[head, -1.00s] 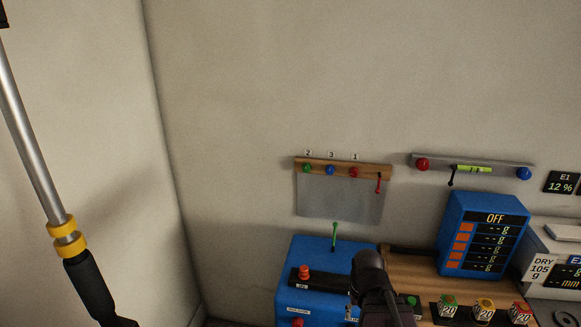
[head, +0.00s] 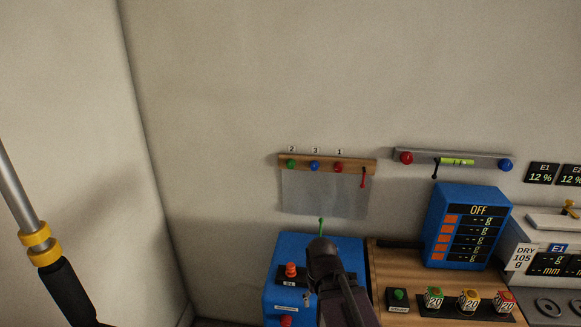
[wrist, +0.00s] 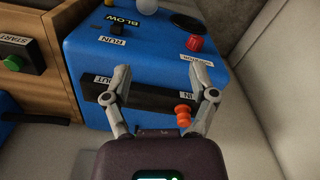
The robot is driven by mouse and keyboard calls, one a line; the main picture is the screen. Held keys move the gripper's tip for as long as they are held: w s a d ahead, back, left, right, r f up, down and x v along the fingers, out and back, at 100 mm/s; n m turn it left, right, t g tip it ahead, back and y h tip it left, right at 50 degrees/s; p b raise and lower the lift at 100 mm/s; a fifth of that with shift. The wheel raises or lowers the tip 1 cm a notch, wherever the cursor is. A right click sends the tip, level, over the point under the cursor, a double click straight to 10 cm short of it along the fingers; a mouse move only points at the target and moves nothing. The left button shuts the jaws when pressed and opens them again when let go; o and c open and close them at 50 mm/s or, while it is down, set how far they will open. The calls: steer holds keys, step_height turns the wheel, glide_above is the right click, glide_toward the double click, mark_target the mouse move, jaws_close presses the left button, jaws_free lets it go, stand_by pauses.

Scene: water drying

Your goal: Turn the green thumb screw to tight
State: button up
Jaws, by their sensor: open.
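In the head view, a wooden rail (head: 354,166) on the back wall carries a row of small knobs: green (head: 291,164), blue (head: 314,166) and red (head: 338,168). Number tags 2, 3 and 1 sit above them. The green one looks like the green thumb screw, but its tightness cannot be told. My gripper's fingers (wrist: 161,66) are open and empty in the wrist view, over the front of a blue machine (wrist: 145,58). An orange-red knob (wrist: 183,115) shows beside the right finger. In the head view my wrist is below the rail and hides the fingers.
A slim green stick (head: 321,225) stands behind my wrist at the blue machine. A red-handled lever (head: 363,178) hangs at the rail's right end. A blue display box (head: 465,229) and several small cubes stand on the wooden bench (head: 395,258) at right. The wall above is clear.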

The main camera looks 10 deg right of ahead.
steer(key=w+d+r+n+t+h, duration=0.2)
steer(key=w+d+n+t+h, duration=0.15)
steer(key=w+n, duration=0.5)
steer(key=n+t+h, duration=0.2)
steer(key=n+t, duration=1.2)
steer(key=n, duration=1.3)
glide_toward(290, 166)
steer(key=v, duration=0.4)
steer(key=shift+w+r+g, duration=0.1)
steer(key=shift+r+g, duration=0.15)
steer(key=shift+r, duration=0.2)
steer(key=shift+w+d, duration=0.1)
steer(key=shift+w, duration=0.1)
steer(key=x, duration=1.3)
steer(key=shift+w, duration=0.25)
jaws_close()
